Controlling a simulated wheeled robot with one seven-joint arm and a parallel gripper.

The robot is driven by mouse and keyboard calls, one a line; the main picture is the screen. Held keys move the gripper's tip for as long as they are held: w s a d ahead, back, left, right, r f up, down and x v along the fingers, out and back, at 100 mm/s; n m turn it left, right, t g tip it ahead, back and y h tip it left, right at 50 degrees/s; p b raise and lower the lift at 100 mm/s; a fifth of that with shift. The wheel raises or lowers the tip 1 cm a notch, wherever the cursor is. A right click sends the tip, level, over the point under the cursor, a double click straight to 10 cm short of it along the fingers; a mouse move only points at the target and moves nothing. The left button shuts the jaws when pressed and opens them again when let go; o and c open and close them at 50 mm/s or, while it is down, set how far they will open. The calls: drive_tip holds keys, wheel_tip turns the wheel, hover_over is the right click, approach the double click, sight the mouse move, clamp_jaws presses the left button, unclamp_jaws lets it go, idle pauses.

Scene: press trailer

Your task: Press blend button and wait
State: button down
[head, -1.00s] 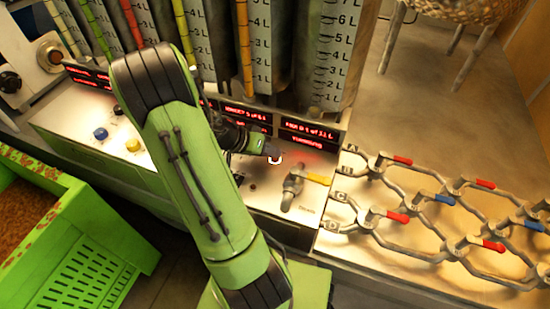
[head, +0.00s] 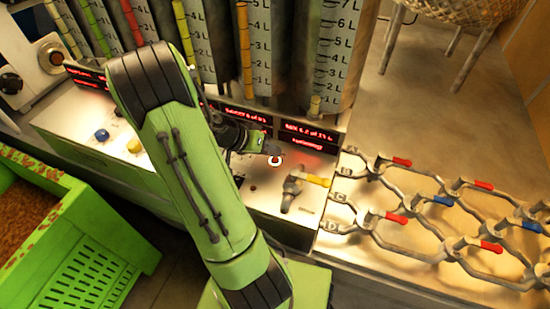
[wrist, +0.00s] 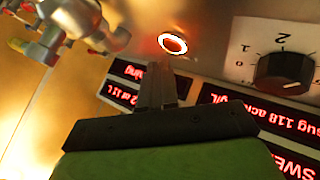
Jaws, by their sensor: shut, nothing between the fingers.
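A round button with a glowing white and red ring (wrist: 172,43) is on the pale panel, just beyond my fingertips in the wrist view. The ring also shows as a partly hidden bright curve in the head view (head: 275,161). I cannot read a label, so I cannot tell whether it is the blend button. My gripper (wrist: 158,62) is shut and empty, pointing at the panel close to the ring. In the head view, my gripper (head: 271,149) is above the panel beside the ring. Contact between fingertips and button cannot be made out.
Red-lettered displays (head: 308,133) run behind the panel, below tall graduated cylinders (head: 330,50). A yellow-handled valve (head: 302,188) is right of my gripper. A black dial (wrist: 284,72) shows in the wrist view. Pipes with red and blue handles (head: 440,215) lie right; a green crate (head: 85,245) stands left.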

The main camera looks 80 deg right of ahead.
drive_tip(key=shift+r+p, duration=1.9)
drive_tip(key=shift+r, duration=0.6)
wheel_tip(320, 180, up, 10)
drive_tip(key=p, duration=0.8)
hover_over(271, 160)
drive_tip(key=shift+s+a, duration=0.1)
drive_tip(key=shift+s, duration=0.05)
